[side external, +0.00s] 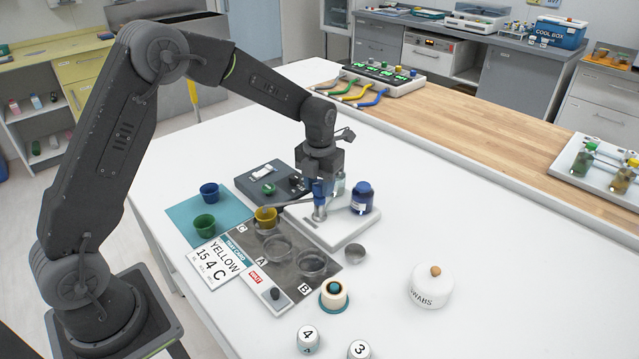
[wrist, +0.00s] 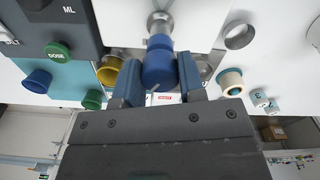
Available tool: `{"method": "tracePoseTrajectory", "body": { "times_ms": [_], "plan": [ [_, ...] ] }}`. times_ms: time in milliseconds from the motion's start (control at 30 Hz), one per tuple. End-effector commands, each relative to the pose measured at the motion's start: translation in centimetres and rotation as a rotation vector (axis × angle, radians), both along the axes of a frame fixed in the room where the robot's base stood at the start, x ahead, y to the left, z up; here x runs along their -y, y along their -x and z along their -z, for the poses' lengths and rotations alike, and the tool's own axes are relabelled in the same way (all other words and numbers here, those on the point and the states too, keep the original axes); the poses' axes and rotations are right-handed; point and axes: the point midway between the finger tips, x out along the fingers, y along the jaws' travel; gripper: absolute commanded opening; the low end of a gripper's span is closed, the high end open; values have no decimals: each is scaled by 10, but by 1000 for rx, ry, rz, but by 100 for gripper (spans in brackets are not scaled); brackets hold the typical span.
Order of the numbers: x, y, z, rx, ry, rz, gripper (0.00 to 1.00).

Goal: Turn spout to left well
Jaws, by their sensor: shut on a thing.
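The spout (side external: 285,205) is a thin grey metal arm on a short metal post (side external: 319,212). It points left in the side view, its tip over or near a yellow cup (side external: 266,219) beside the letter C. My gripper (wrist: 159,80) is shut on the blue knob (wrist: 158,60) above the post; dark jaws cover much of the knob in the side view. Two clear round wells, A (side external: 278,248) and B (side external: 312,264), lie on a grey test card (side external: 262,270). The spout tip's exact spot is hard to tell.
A blue bottle (side external: 362,198) stands right of the post on a white base (side external: 335,234). Blue (side external: 209,193) and green (side external: 204,225) cups stand on a teal mat (side external: 187,213).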

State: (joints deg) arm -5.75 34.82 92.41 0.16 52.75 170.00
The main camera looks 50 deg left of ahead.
Motion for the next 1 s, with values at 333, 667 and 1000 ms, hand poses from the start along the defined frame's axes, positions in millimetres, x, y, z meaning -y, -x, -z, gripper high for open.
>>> {"method": "tracePoseTrajectory", "body": {
  "times_ms": [333,667,1000],
  "plan": [
    [2,0,0,-1,-1,49,0],
    [2,0,0,-2,1,48,39],
    [1,0,0,-1,-1,47,62]
  ]
}}
